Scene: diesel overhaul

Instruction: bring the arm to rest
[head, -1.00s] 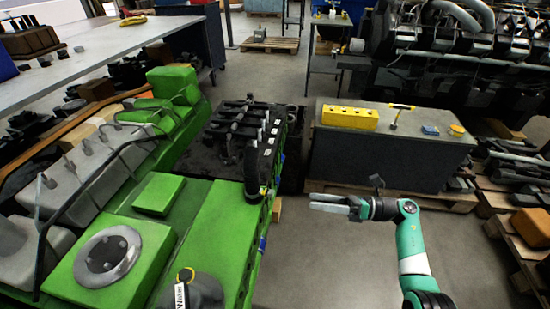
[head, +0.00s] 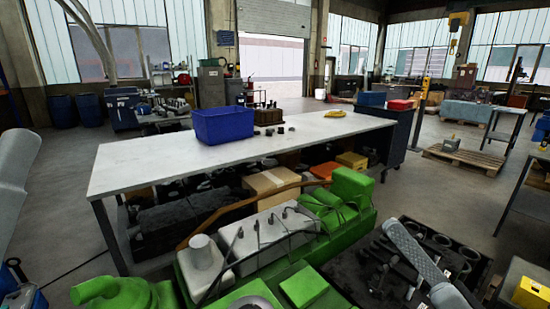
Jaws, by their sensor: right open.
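My right gripper (head: 416,256) shows at the lower right as a pale grey, ribbed finger close to the camera. It slants from the black engine top down towards the bottom edge, in front of the engine. It is open, and I see nothing held in it. A smooth pale grey shape (head: 14,165) at the left edge looks like part of my left gripper. It is cut off by the frame, so its jaws cannot be judged. The green engine (head: 300,285) with its black cylinder top (head: 365,290) fills the bottom.
A long white-topped workbench (head: 150,168) crosses the middle, with a blue bin (head: 224,124) on it. Boxes and dark parts lie underneath. A pallet (head: 465,160) stands on the floor at right. A yellow block (head: 535,293) is at the lower right corner. Open floor lies at left.

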